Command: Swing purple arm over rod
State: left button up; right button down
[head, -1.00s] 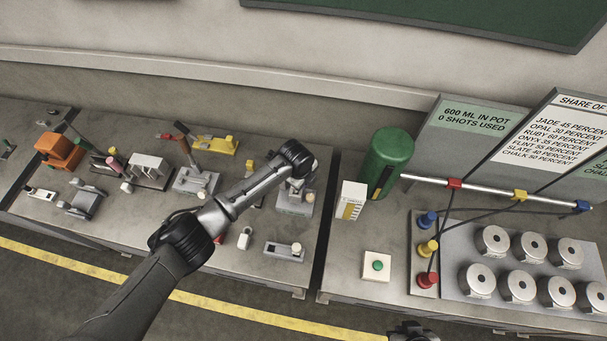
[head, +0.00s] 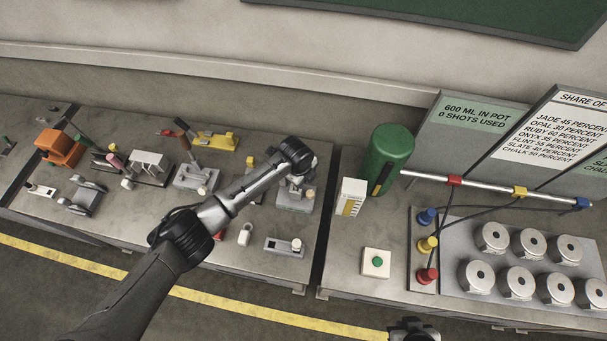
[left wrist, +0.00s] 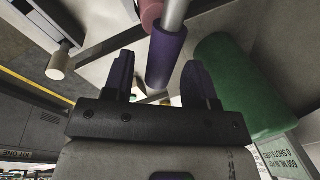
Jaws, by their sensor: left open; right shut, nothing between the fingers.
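In the left wrist view a purple sleeve (left wrist: 166,58) on a silver bar (left wrist: 175,14) stands beyond and between the fingertips of my left gripper (left wrist: 160,80), which is open. I cannot tell whether the fingers touch it. A pink cylinder (left wrist: 151,12) is beside the bar. In the head view my left arm reaches over a grey fixture (head: 294,203) near the bench's right end; its wrist hides the fingers and the purple part. I cannot make out the rod for certain. My right gripper (head: 413,330) is at the bottom edge, partly cut off, shut and empty.
A green cylinder (head: 390,155) and a white carton (head: 351,198) stand just right of the bench gap. More fixtures, including a yellow one (head: 219,141), fill the left.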

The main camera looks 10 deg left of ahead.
pick_arm(q)
notch_tip(320, 180, up, 14)
jog(key=s+a+b, duration=0.1)
jog(key=s, duration=0.1)
jog(key=shift+s+a+f+b, duration=0.15)
jog(key=shift+a+f+b, duration=0.1)
jog(key=shift+b, duration=0.05)
dwell(0.6)
